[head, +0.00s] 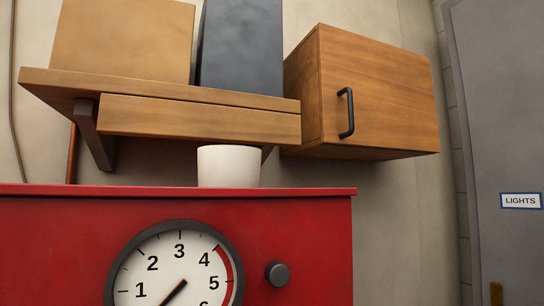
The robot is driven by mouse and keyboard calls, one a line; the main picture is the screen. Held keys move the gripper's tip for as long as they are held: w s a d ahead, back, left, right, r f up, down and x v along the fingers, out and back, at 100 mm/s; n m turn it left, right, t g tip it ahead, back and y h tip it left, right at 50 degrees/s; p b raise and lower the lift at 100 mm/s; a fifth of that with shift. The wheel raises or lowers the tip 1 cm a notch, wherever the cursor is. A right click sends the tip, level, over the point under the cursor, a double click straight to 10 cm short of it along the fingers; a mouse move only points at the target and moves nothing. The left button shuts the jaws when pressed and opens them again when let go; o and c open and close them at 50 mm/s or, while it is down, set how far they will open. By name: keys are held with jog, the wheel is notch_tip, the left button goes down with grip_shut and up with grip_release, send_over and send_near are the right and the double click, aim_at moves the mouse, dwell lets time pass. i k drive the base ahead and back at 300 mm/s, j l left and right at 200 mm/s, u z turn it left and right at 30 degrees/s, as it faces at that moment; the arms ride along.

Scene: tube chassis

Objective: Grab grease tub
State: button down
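A plain white round tub (229,167), which may be the grease tub, stands upright on top of a red cabinet (300,230) in the head view. No label shows on it, and its top opening or lid cannot be made out from this low angle. My gripper does not show in the head view.
A wooden shelf (200,118) hangs behind and above the tub, bearing a tan box (122,38) and a dark box (241,45). A wooden wall cabinet (390,90) with a black handle is right. The red cabinet has a gauge (170,262) and knob (277,274). A grey door (505,120) stands far right.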

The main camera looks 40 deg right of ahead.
aim_at(232, 165)
jog(key=k+j+u, duration=0.15)
jog(key=j+u, duration=0.25)
jog(key=k+j+u, duration=0.1)
jog(key=j+u, duration=0.65)
jog(key=k+l, duration=0.05)
jog(key=l, duration=0.05)
